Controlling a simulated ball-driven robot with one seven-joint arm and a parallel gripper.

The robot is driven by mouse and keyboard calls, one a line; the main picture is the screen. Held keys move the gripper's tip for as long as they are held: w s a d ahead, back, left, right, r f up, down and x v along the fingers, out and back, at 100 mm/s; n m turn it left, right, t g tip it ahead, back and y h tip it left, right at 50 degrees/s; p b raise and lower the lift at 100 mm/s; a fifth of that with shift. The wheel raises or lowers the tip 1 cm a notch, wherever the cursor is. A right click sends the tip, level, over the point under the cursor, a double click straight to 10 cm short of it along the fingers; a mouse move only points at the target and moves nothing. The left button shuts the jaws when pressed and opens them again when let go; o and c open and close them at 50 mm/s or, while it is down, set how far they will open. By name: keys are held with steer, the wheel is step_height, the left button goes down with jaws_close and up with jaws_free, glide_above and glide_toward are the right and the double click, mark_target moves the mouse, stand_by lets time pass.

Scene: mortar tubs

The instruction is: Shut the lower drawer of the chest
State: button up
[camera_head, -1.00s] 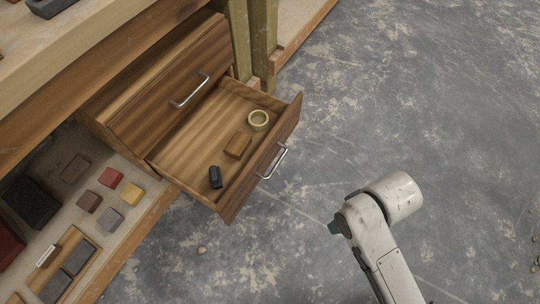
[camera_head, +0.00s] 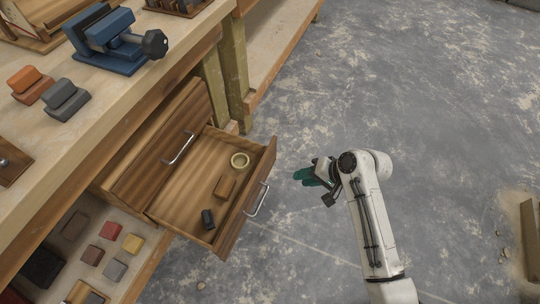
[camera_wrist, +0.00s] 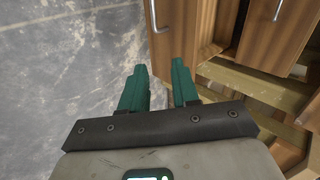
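The wooden chest (camera_head: 152,165) stands under the bench, its upper drawer front with a metal handle (camera_head: 178,148). The lower drawer (camera_head: 238,205) is pulled well out. It holds a yellow-green ring (camera_head: 240,160), a brown block (camera_head: 225,187) and a dark cylindrical piece (camera_head: 207,218). Its front carries a metal handle (camera_head: 257,199). My gripper (camera_head: 304,176), with green fingers, is out over the floor, right of the drawer front and apart from it. In the wrist view the fingers (camera_wrist: 160,78) are spread with nothing between them, and the lower drawer front (camera_wrist: 190,22) shows beyond them.
The bench top carries a blue vise (camera_head: 118,45) and orange and grey blocks (camera_head: 62,98). A low shelf (camera_head: 128,250) with several small blocks lies left of the drawer. A bench leg (camera_head: 233,75) stands behind the chest. The floor right of the drawer is clear.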

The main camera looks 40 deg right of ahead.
mark_target(262, 167)
steer(key=shift+w+d+r+m+t, duration=0.4)
steer(key=shift+w+d+r+m, duration=0.1)
steer(key=shift+w+d+r, duration=0.25)
steer(key=shift+c, duration=0.7)
steer(key=shift+w+r, duration=0.1)
steer(key=shift+w, duration=0.05)
steer(key=shift+c, duration=0.7)
steer(key=shift+w+f, duration=0.25)
steer(key=shift+c, duration=0.8)
steer(key=b+x, duration=0.3)
steer(key=x, duration=0.6)
steer(key=shift+a, duration=0.15)
jaws_close()
steer(key=w, duration=0.1)
steer(key=w+a+b, duration=0.1)
steer(key=w, duration=0.1)
steer(key=shift+a+f, duration=0.1)
steer(key=shift+a, duration=0.25)
steer(key=shift+w+a, duration=0.25)
steer(key=shift+w, duration=0.1)
